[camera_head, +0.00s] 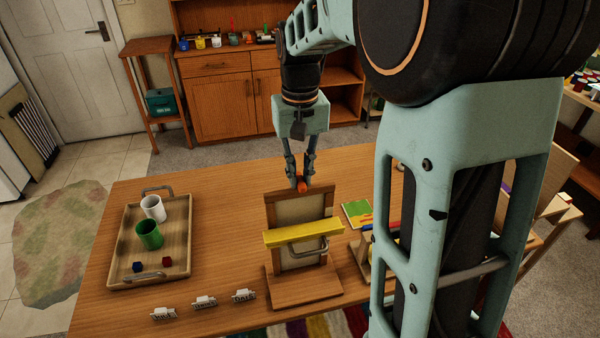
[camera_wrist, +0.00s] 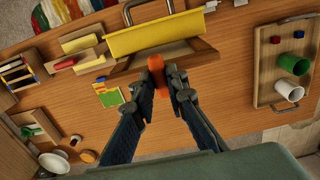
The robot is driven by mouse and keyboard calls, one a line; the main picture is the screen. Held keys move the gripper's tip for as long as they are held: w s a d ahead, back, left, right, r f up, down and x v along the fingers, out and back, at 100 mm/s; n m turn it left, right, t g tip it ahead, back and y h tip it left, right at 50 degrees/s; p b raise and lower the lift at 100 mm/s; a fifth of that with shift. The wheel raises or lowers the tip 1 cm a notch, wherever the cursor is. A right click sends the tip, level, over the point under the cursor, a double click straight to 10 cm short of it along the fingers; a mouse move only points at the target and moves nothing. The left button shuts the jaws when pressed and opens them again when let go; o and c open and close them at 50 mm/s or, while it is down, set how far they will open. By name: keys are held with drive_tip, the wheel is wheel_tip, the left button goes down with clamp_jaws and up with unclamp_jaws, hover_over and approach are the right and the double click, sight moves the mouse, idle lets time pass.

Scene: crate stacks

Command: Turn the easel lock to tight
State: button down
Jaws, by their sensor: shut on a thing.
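The easel (camera_head: 303,285) stands upright on the wooden table, with a wooden frame, a pale panel and a yellow bar (camera_head: 304,234) across its front. A small orange-red knob (camera_head: 301,184), which looks like the easel lock, sits at the top edge behind the frame. My gripper (camera_head: 301,180) comes down from above and is shut on the knob. In the wrist view the two fingertips (camera_wrist: 161,84) close on the orange knob (camera_wrist: 159,78), beside the easel's yellow part (camera_wrist: 155,34). The fingers partly cover the knob, and how far it is turned cannot be told.
A wooden tray (camera_head: 122,268) with a white cup (camera_head: 153,208), a green cup (camera_head: 149,235) and small cubes is at the left. Small labelled cards (camera_head: 204,303) lie along the front. A green book (camera_head: 357,213) lies right of the easel. The table between tray and easel is clear.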

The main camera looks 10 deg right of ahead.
sight(300, 178)
drive_tip(key=c, duration=1.9)
unclamp_jaws()
drive_tip(key=shift+c, duration=0.2)
wheel_tip(300, 178, up, 12)
drive_tip(key=shift+f, duration=0.1)
